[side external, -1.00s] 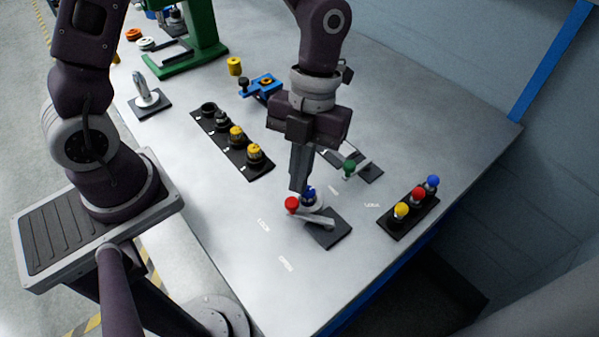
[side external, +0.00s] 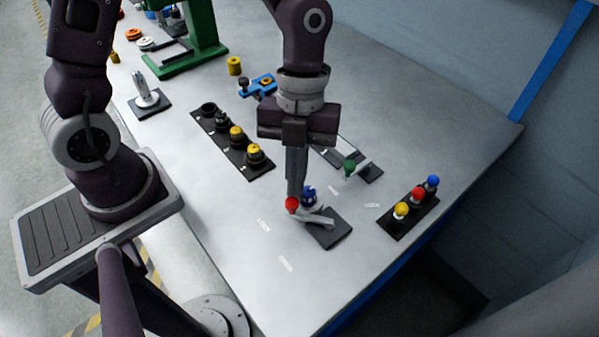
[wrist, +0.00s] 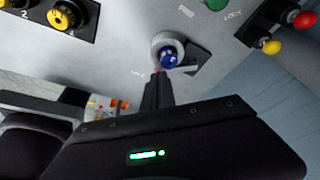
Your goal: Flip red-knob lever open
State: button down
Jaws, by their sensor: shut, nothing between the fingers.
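The red-knob lever has a round red knob (side external: 292,204) at the left end of a grey arm, mounted on a dark base plate (side external: 338,236). A blue piece (side external: 309,195) stands beside the lever. It also shows in the wrist view (wrist: 168,57), inside a grey ring just beyond my fingers. My gripper (side external: 296,192) is shut and empty, pointing down with its fingertips right at the red knob. I cannot tell whether they touch it. In the wrist view the shut fingers (wrist: 157,88) hide most of the red knob.
A dark strip (side external: 407,225) with yellow, red and blue knobs is at the right edge. A dark rack (side external: 225,144) with yellow-topped pieces lies to the left.

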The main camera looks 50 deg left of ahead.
jog(key=shift+s+d, duration=0.15)
jog(key=shift+s, duration=0.35)
jog(key=shift+s+d+n, duration=0.15)
jog(key=shift+s+n, duration=0.2)
jog(key=shift+n, duration=0.35)
jog(key=shift+s+d, duration=0.7)
jog(key=shift+s, duration=0.2)
jog(key=shift+s+d, duration=0.5)
jog(key=shift+d, duration=0.2)
jog(key=shift+s+d, duration=0.15)
jog(key=shift+d, duration=0.05)
jog(key=w+a+r, duration=0.1)
jog(key=a+r, duration=0.5)
jog(key=r, duration=0.4)
jog(key=shift+w+a, duration=0.35)
jog(key=shift+a, duration=0.05)
